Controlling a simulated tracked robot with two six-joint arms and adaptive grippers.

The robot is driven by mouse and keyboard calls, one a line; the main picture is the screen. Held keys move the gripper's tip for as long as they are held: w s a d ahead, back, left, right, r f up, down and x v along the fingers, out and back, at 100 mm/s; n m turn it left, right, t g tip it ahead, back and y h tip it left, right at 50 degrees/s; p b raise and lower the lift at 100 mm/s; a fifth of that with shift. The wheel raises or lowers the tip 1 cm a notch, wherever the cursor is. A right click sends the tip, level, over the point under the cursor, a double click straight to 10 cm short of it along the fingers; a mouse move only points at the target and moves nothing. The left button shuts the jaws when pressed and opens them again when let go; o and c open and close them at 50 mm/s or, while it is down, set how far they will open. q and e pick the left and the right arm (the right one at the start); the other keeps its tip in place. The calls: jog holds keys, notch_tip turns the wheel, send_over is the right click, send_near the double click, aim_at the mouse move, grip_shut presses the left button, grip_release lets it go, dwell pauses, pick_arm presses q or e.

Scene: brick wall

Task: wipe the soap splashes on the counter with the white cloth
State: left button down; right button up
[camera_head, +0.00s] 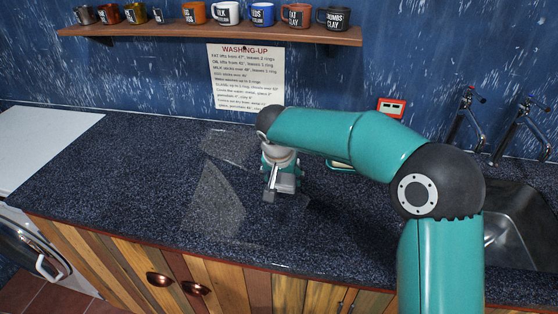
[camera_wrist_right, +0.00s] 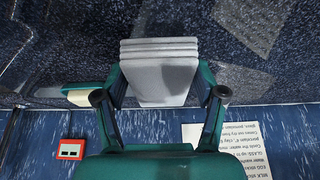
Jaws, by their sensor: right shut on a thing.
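The white cloth (camera_wrist_right: 160,72) is a folded, layered pad between the fingers of my right gripper (camera_wrist_right: 160,90) in the right wrist view. In the head view my right gripper (camera_head: 281,182) points down at the middle of the counter (camera_head: 110,165), shut on the cloth, which is mostly hidden there. I cannot tell whether the cloth touches the counter. A large pale soap splash (camera_head: 216,205) lies just left of the gripper. Another pale splash (camera_head: 229,146) lies farther back, near the wall. My left gripper is not in view.
A green dish with a pale sponge (camera_wrist_right: 82,97) stands by the wall, partly behind my arm in the head view. The sink (camera_head: 515,235) and taps (camera_head: 466,120) are at the right. A mug shelf (camera_head: 210,33) hangs above. The counter's left side is clear.

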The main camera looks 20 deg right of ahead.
notch_tip(320, 180, up, 3)
jog(key=shift+r+p, duration=0.2)
jog(key=shift+p, duration=0.7)
jog(key=shift+a+r, duration=0.1)
jog(key=shift+r, duration=0.05)
